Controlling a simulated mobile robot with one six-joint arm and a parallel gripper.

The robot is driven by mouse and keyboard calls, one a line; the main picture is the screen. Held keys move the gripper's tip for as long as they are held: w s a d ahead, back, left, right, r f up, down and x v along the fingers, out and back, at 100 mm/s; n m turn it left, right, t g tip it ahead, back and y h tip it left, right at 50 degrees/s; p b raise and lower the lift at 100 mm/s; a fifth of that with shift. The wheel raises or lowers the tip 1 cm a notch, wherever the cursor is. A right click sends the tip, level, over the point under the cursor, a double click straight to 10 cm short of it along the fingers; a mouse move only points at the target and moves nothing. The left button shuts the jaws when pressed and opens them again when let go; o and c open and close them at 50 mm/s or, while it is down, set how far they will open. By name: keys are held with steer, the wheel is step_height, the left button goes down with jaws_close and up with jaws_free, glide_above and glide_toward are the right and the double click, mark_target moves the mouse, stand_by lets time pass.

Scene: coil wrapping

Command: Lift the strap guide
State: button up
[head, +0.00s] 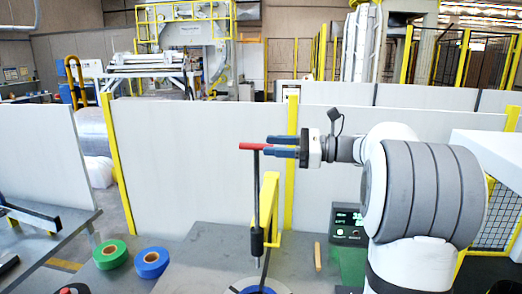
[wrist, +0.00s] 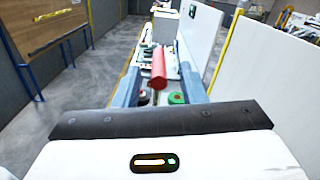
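The strap guide (head: 257,190) appears as an upright black rod with a red crossbar handle on top and a thicker lower part. It stands in front of a yellow post (head: 270,205); I cannot tell whether they touch. My gripper (head: 268,147) is level with the red handle, its blue fingers pointing left, their tips at the handle's right end. In the wrist view, the red handle (wrist: 158,68) lies between the two spread fingers, with a gap on each side. The guide's lower end is near a blue-rimmed round thing (head: 258,289), cut off by the frame.
A wooden-coloured stick (head: 318,256) and a lit display box (head: 347,225) are right of the post. White panels (head: 200,150) stand behind the table.

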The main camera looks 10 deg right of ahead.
steer(key=v, duration=0.2)
steer(key=shift+s+d, duration=0.1)
steer(key=shift+d, duration=0.3)
